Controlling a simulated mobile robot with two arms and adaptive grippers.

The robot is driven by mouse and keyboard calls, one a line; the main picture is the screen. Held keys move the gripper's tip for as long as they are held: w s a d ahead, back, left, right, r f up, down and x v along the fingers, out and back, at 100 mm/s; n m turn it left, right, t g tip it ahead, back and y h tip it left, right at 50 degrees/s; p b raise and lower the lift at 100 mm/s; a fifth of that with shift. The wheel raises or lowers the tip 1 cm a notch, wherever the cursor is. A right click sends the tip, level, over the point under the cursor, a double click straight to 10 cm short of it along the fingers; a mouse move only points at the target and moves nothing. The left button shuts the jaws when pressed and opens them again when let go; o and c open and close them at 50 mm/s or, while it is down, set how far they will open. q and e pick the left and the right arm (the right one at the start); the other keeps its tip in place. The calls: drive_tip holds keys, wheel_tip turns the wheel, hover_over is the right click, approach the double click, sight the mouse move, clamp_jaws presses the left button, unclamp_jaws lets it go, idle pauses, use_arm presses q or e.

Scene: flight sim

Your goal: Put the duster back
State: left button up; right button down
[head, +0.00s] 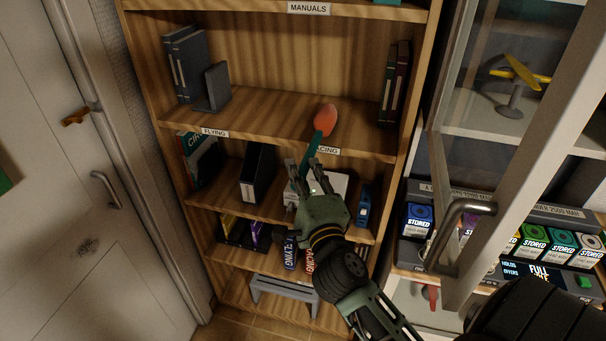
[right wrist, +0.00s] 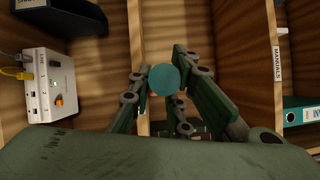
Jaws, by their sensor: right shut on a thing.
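The duster (head: 326,119) has an orange head and a teal handle (head: 311,152). My right gripper (head: 305,168) is shut on the lower part of the handle and holds it upright, slightly tilted, head up, in front of the bookcase. The head shows against the shelf below the MANUALS label; whether it touches the shelf cannot be told. In the right wrist view the round teal handle end (right wrist: 164,79) sits between the fingers (right wrist: 164,92), with a bit of orange behind it. My left gripper is not in view.
The wooden bookcase (head: 276,118) holds dark binders (head: 187,65) at left and right, with free room between. A white box with cables (right wrist: 48,85) stands on a lower shelf. A glass cabinet door (head: 515,150) stands at right. A grey step stool (head: 284,290) is below.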

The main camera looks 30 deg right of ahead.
drive_tip(key=shift+f, duration=0.15)
drive_tip(key=c, duration=1.6)
unclamp_jaws()
drive_tip(key=shift+s, duration=0.1)
drive_tip(key=shift+c, duration=0.2)
drive_tip(key=shift+r, duration=0.25)
drive_tip(key=shift+s+f, duration=0.2)
drive_tip(key=shift+s, duration=0.05)
drive_tip(key=r+b+v, duration=0.1)
drive_tip(key=b+v, duration=0.1)
drive_tip(key=v, duration=0.9)
drive_tip(key=shift+s+a+f, duration=0.2)
drive_tip(key=shift+f, duration=0.15)
